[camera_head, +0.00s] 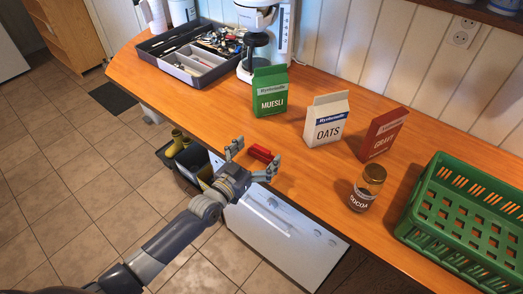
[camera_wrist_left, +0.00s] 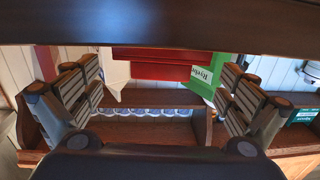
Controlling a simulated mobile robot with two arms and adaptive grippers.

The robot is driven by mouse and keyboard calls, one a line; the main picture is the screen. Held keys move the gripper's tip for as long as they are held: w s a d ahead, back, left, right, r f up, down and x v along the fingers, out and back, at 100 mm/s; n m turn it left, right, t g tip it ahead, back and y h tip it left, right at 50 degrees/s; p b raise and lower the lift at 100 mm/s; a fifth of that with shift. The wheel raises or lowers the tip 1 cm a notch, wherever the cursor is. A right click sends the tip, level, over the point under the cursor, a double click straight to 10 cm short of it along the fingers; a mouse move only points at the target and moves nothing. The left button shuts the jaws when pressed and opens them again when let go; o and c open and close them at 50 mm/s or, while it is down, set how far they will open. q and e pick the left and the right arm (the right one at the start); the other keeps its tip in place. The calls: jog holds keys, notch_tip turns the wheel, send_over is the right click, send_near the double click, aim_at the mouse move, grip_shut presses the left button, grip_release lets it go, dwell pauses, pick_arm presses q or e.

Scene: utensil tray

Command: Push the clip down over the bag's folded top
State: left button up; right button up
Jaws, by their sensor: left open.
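A red clip (camera_head: 260,153) shows near the counter's front edge, between the spread fingers of my left gripper (camera_head: 253,158). The gripper is open, with a gap at either side of the clip. A red shape, probably the clip (camera_wrist_left: 160,64), shows between the fingers in the left wrist view. Three upright packs with narrowed tops stand behind: green muesli (camera_head: 270,95), white oats (camera_head: 326,122) and red gravy (camera_head: 383,136). The green pack (camera_wrist_left: 205,76) also shows in the left wrist view. I cannot tell which pack is the task's bag. My right gripper is not in view.
A cocoa jar (camera_head: 367,188) and a green crate (camera_head: 425,204) stand to the right on the counter (camera_head: 225,110). A utensil tray (camera_head: 181,70) and a coffee machine (camera_head: 265,35) stand at the back left. The counter left of the clip is clear.

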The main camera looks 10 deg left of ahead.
pick_arm(q)
jog(key=shift+x, duration=0.9)
jog(key=shift+f, duration=0.1)
jog(key=shift+s, duration=0.1)
jog(key=c, duration=0.9)
